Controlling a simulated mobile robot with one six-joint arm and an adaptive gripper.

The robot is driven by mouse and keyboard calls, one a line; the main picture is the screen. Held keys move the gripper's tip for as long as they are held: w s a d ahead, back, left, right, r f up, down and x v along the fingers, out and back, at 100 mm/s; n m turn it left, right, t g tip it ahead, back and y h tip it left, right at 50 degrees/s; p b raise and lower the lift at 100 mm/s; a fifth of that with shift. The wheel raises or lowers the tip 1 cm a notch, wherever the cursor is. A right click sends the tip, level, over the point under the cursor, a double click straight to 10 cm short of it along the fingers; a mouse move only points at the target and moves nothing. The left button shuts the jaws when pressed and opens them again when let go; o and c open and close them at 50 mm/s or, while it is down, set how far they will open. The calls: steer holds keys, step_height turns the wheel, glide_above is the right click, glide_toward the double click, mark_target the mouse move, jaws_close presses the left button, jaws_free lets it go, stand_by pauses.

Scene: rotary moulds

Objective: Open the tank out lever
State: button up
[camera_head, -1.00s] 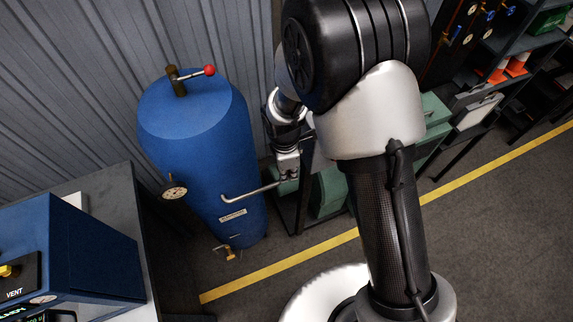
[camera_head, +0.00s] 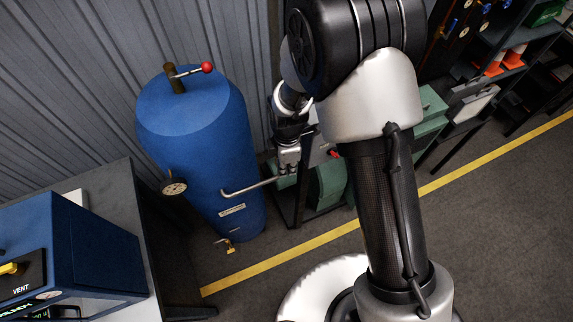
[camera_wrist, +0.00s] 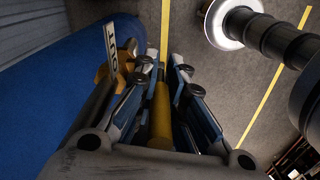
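The blue tank (camera_head: 197,130) stands upright at left in the head view. A grey pipe (camera_head: 250,187) runs from its side towards my gripper (camera_head: 288,157), which is right of the tank, small and partly dark. In the wrist view, a tag (camera_wrist: 111,38) reading OUT, upside down, sits beside a brass fitting (camera_wrist: 123,60), left of my fingers. My two fingers (camera_wrist: 163,80) are close together, with a yellow bar-like piece (camera_wrist: 159,112) showing between them. I cannot tell whether they touch it. A red tip (camera_head: 333,153) shows right of my gripper; I cannot tell whether it belongs to the lever.
A red-knobbed lever (camera_head: 207,68) is on top of the tank, and a gauge (camera_head: 173,187) is on its side. Green equipment (camera_head: 327,190) stands close right of my gripper. A blue machine (camera_head: 75,245) is at lower left. Open floor (camera_head: 490,220) lies at right.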

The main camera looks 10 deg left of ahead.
step_height(320, 180, up, 11)
steer(key=shift+w+f, duration=0.15)
steer(key=shift+f, duration=0.05)
steer(key=shift+d+r, duration=0.15)
steer(key=shift+r, duration=0.6)
steer(key=shift+d+b, duration=0.15)
steer(key=shift+b, duration=0.15)
steer(key=s+d+m+t+b, duration=0.2)
steer(key=s+d+m+b, duration=0.2)
steer(key=d+m+b, duration=0.4)
steer(key=s+d+m+t+b, duration=0.1)
steer(key=s+d+m+b, duration=0.4)
steer(key=d+m+b, duration=0.3)
steer(key=s+d+f+m+t+b, duration=0.1)
steer(key=s+d+f+m+b, duration=0.4)
steer(key=s+m+b, duration=0.1)
steer(key=shift+s+m+t+b, duration=0.35)
steer(key=shift+s+b, duration=0.45)
steer(key=shift+b, duration=0.45)
